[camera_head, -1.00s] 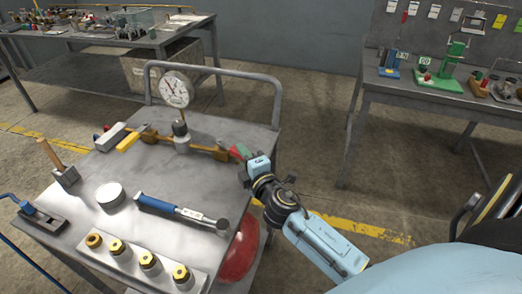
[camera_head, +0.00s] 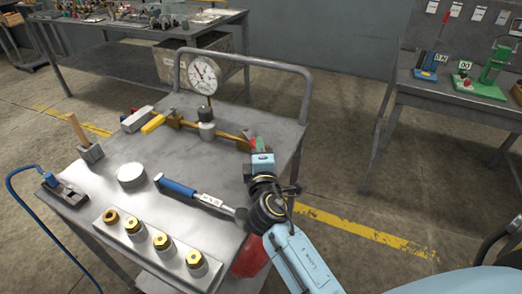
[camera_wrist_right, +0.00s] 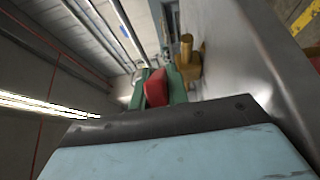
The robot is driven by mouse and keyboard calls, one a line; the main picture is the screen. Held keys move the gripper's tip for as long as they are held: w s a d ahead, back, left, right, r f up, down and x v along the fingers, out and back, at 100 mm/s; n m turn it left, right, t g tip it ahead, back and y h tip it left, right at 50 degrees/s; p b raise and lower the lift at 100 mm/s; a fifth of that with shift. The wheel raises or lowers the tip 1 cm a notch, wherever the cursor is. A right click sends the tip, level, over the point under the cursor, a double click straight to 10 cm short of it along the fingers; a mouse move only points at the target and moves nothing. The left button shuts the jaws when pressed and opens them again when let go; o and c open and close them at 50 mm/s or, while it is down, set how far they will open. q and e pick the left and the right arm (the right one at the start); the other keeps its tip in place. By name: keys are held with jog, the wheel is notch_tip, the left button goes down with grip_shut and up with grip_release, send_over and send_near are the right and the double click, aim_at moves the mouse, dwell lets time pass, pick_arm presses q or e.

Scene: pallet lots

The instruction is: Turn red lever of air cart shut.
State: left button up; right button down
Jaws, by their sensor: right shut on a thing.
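The air cart (camera_head: 130,205) is a grey metal cart with a brass pipe (camera_head: 226,134) and a round white gauge (camera_head: 204,75) on its top. The red lever (camera_head: 254,143) is at the right end of the pipe, mostly hidden by my right gripper (camera_head: 259,147). In the right wrist view the red lever (camera_wrist_right: 155,88) sits between the green fingers of my right gripper (camera_wrist_right: 160,88), which are shut on it. The brass fitting (camera_wrist_right: 187,62) shows just beyond. My left gripper is in no view.
A blue-handled torque wrench (camera_head: 190,193), a white round puck (camera_head: 131,175), a hammer (camera_head: 86,145) and a block with several brass fittings (camera_head: 150,242) lie on the cart top. The cart's raised rail (camera_head: 262,63) runs behind the gauge. Workbenches stand behind and at right.

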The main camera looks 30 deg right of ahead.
jog(key=c, duration=1.4)
grip_release()
jog(key=shift+o, duration=0.2)
